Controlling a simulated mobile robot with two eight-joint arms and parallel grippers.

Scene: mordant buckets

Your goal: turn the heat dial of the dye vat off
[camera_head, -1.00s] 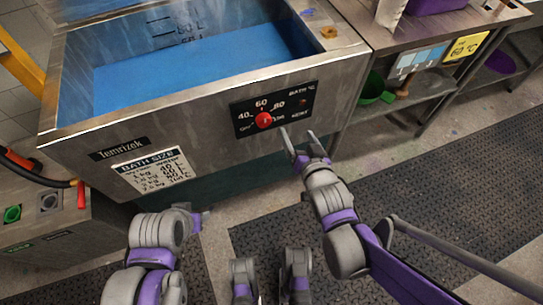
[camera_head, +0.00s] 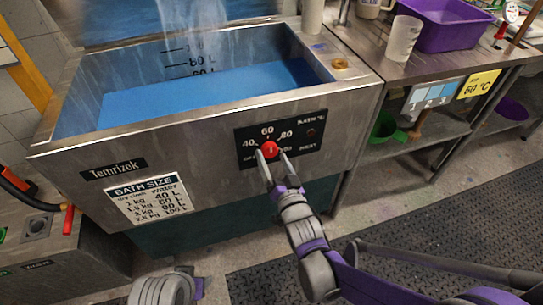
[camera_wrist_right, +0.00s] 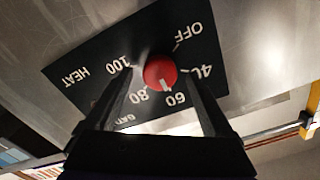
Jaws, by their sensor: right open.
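The heat dial is a round red knob (camera_head: 270,149) on a black panel (camera_head: 296,128) on the steel front of the dye vat (camera_head: 215,130). In the right wrist view the dial (camera_wrist_right: 160,72) shows a white pointer mark directed between 60 and 80, away from OFF. My right gripper (camera_head: 274,161) is open, with its fingertips at the dial, one finger to each side. The wrist view does not make clear whether the fingers touch it. Part of my left arm shows at the bottom of the head view; its gripper is not seen.
The vat holds blue liquid (camera_head: 200,90). A steel table (camera_head: 385,65) at the right carries a purple tub (camera_head: 448,30) and a white beaker (camera_head: 403,38). A green bowl (camera_head: 383,127) is on the shelf below. A control box with a red lever (camera_head: 69,220) stands at the left.

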